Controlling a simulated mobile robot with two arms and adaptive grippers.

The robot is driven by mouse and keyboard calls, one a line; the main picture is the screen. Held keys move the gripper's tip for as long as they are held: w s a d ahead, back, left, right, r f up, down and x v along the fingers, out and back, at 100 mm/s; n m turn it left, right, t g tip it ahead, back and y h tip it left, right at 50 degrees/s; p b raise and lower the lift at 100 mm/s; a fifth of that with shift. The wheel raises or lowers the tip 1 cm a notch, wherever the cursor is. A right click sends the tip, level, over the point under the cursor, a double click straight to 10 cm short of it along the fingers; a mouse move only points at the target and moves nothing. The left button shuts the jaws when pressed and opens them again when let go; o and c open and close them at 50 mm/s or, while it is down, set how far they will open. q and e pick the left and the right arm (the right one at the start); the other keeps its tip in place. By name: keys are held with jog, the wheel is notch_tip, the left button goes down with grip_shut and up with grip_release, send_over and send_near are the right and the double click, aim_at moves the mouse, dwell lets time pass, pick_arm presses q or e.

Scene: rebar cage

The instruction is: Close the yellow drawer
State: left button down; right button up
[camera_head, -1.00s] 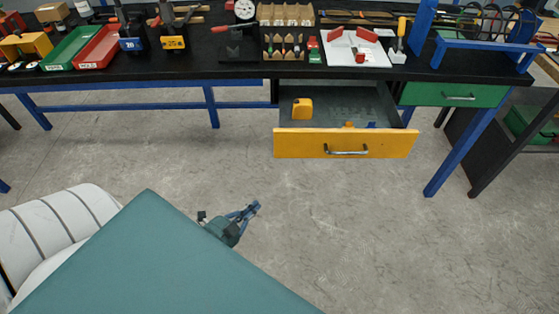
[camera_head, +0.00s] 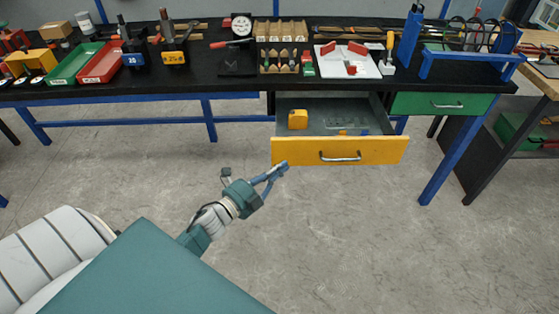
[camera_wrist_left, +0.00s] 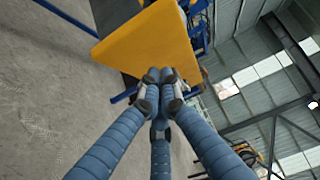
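The yellow drawer (camera_head: 305,153) stands pulled out under the black workbench, with a silver bar handle (camera_head: 340,156) on its front. Its front panel also shows as a tilted yellow slab (camera_wrist_left: 148,40) in the left wrist view. My left gripper (camera_head: 281,169) is at the lower left corner of the drawer front in the head view. In the left wrist view, its blue fingers (camera_wrist_left: 160,77) meet at the tips with nothing between them, near the panel's lower edge. I cannot tell whether they touch it. My right gripper is not in view.
A yellow tape measure (camera_head: 298,119) and small items lie in the open drawer. A shut green drawer (camera_head: 420,103) is to its right. A blue bench leg (camera_head: 452,165) stands right of it. The workbench (camera_head: 225,88) carries trays and tools. The floor before the drawer is clear.

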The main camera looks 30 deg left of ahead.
pick_arm(q)
jog(key=shift+w+a, duration=0.8)
jog(key=shift+w, duration=0.2)
jog(key=shift+w+a, duration=0.15)
